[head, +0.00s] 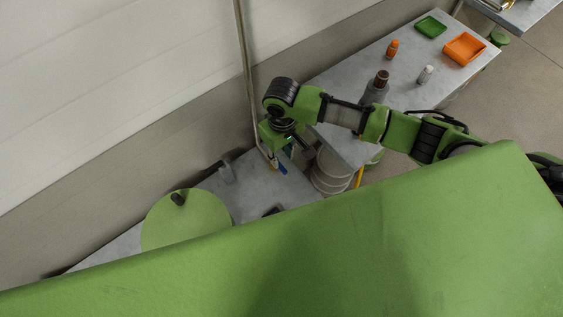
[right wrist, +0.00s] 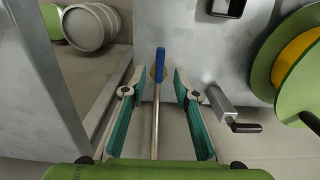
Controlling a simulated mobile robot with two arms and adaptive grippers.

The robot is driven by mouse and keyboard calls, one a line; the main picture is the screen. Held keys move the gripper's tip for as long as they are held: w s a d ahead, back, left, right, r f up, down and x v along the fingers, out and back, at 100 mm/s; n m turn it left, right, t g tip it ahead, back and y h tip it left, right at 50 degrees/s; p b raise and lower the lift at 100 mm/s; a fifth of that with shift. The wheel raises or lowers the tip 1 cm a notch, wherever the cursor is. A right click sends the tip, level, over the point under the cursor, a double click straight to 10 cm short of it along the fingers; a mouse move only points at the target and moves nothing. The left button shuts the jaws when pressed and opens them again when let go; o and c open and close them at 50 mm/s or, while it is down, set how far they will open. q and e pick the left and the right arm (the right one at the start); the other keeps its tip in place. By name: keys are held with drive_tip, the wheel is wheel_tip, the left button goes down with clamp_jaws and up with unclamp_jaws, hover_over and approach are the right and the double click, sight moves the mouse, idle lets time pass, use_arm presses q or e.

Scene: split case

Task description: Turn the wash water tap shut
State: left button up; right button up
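The tap has a blue lever (right wrist: 160,62) with a yellow-orange hub, on a thin metal pipe (right wrist: 156,118). In the right wrist view the lever points up the picture, roughly in line with the pipe. In the head view the blue lever (head: 282,169) shows just below my right gripper (head: 288,155), and the pipe (head: 246,75) runs up the wall. My right gripper (right wrist: 157,80) is open, with a teal-padded finger on each side of the pipe; the lever appears around and beyond the fingertips. I see no contact. My left gripper is not in view.
A grey bench (head: 115,250) carries a green reel (head: 185,222) and a grey crank (head: 228,173). The crank (right wrist: 225,108) is right of my fingers in the wrist view. A keg (head: 328,178) stands beside a grey table (head: 345,75) with bottles and trays.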

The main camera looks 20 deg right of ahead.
sight(282, 167)
wheel_tip(282, 167, down, 6)
drive_tip(key=shift+f, duration=0.1)
clamp_jaws()
